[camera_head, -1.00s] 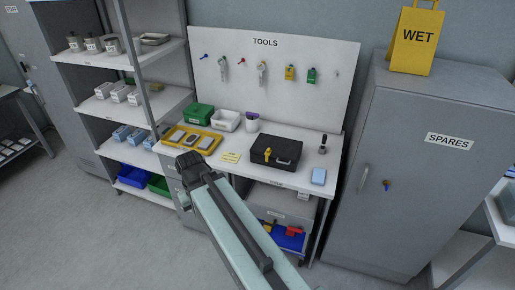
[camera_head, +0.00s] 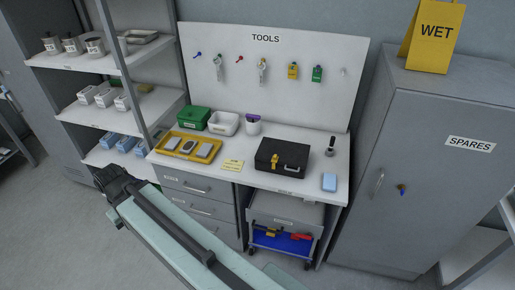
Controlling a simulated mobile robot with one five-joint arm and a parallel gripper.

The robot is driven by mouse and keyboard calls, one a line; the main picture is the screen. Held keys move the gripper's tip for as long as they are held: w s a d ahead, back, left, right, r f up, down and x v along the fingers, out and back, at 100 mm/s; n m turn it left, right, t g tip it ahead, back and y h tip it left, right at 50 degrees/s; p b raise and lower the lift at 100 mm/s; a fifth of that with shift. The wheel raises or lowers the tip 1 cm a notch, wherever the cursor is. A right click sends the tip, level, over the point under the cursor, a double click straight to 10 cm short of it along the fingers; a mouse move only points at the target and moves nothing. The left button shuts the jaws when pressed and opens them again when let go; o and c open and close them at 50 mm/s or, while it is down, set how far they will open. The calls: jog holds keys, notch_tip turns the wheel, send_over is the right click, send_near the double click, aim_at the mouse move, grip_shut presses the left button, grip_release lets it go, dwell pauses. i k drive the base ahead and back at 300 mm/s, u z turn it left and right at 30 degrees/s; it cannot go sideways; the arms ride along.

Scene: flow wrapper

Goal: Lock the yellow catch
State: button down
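The yellow catch (camera_head: 274,161) is on the front of a black case (camera_head: 290,150), left of its handle. The case sits closed on the white workbench top (camera_head: 250,181). The catch is too small to tell whether it is locked. My arm reaches from the bottom edge toward the left, with its dark end, my gripper (camera_head: 108,178), in front of the shelves and well left of the case. It is apart from the bench items. Its fingers are not clear enough to tell open from shut.
A yellow tray (camera_head: 168,151), green box (camera_head: 195,118), white bin (camera_head: 223,130) and yellow note (camera_head: 232,165) lie left of the case. A grey cabinet (camera_head: 425,190) stands at right. A blue-bottomed cart (camera_head: 283,243) is under the bench.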

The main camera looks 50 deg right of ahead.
aim_at(275, 159)
jog(key=z, duration=0.05)
jog(key=i, duration=0.9)
jog(key=z, duration=0.45)
